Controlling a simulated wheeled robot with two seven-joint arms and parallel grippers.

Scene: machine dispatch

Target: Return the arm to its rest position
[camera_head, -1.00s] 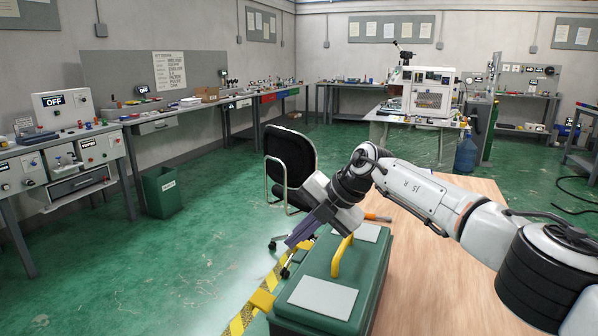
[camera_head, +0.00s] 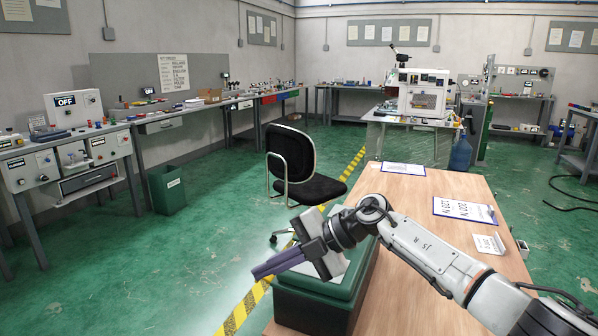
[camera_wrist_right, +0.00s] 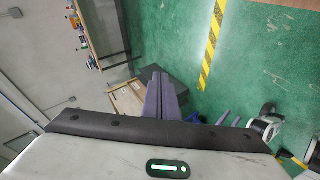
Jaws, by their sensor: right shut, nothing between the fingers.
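My right arm reaches in from the lower right in the head view. My right gripper (camera_head: 277,264) is shut and empty, its purple-grey fingers pointing left, in front of the green case and hiding part of it. The shut fingers also show in the right wrist view (camera_wrist_right: 160,97). The green case (camera_head: 313,303) sits at the left front of the wooden table (camera_head: 412,188), its lid partly covered by my gripper. My left gripper is not in the head view.
A black office chair (camera_head: 292,155) stands behind the case. Clipboards (camera_head: 465,210) and a small white card (camera_head: 488,243) lie on the table. Yellow-black floor tape (camera_head: 243,308) runs past the table's left side. Benches line the left wall.

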